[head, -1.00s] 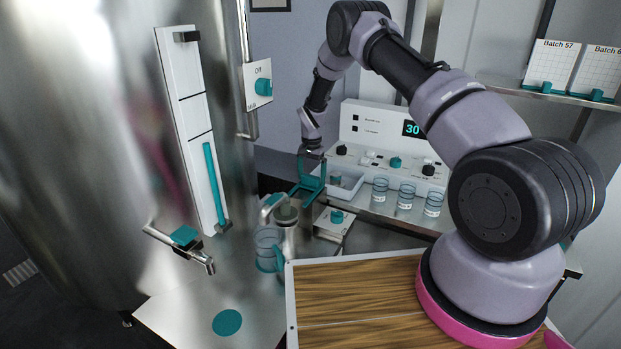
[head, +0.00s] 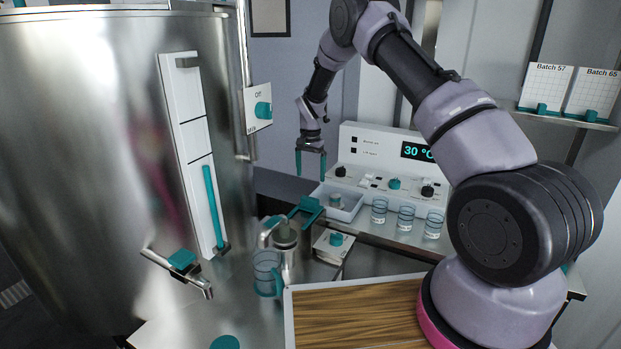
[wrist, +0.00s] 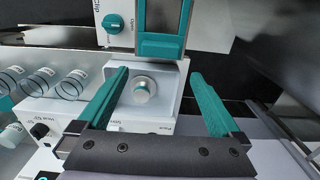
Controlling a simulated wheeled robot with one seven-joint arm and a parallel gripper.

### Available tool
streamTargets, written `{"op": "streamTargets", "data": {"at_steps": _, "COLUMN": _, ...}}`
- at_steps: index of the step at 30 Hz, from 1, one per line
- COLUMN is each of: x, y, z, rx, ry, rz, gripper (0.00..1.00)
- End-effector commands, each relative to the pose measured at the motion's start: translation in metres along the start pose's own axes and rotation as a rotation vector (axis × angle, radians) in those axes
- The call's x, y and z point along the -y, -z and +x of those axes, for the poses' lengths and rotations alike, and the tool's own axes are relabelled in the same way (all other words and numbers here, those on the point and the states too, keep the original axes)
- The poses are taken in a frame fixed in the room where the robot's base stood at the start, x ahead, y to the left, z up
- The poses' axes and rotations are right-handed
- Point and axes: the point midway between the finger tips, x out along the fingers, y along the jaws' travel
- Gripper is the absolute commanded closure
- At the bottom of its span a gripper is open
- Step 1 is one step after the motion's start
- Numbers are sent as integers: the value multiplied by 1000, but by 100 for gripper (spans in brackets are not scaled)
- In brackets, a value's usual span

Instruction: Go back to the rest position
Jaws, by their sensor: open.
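My gripper (head: 311,168) hangs from my raised arm in the head view, fingers pointing down. Its two teal fingers are apart and nothing is between them. It is above the white tray (head: 352,208) and the teal bracket (head: 307,207), clear of both. In the wrist view my gripper (wrist: 160,76) is open too, with the teal bracket (wrist: 160,46) beyond the fingertips. A small silver-topped piece (wrist: 143,90) sits in the tray below, seen between the fingers.
A control panel (head: 372,150) reading 30 stands behind the tray, with several glass jars (head: 406,218) to its front right. A large steel vat (head: 100,130) fills the left. A clear jug (head: 266,272) stands beside a tap. A wooden board (head: 350,315) lies in front.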

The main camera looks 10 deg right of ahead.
Motion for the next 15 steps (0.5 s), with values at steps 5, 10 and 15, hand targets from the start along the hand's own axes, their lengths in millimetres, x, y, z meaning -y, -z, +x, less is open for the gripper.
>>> {"op": "streamTargets", "data": {"at_steps": 5, "x": 0, "y": 0, "z": 0, "rx": 0, "ry": 0, "rz": 0, "gripper": 0}}
{"op": "streamTargets", "data": {"at_steps": 10, "x": -3, "y": 2, "z": -20, "rx": -7, "ry": 16, "rz": -1, "gripper": 0}}
{"op": "streamTargets", "data": {"at_steps": 15, "x": -21, "y": 2, "z": -87, "rx": -30, "ry": 66, "rz": -11, "gripper": 0}}
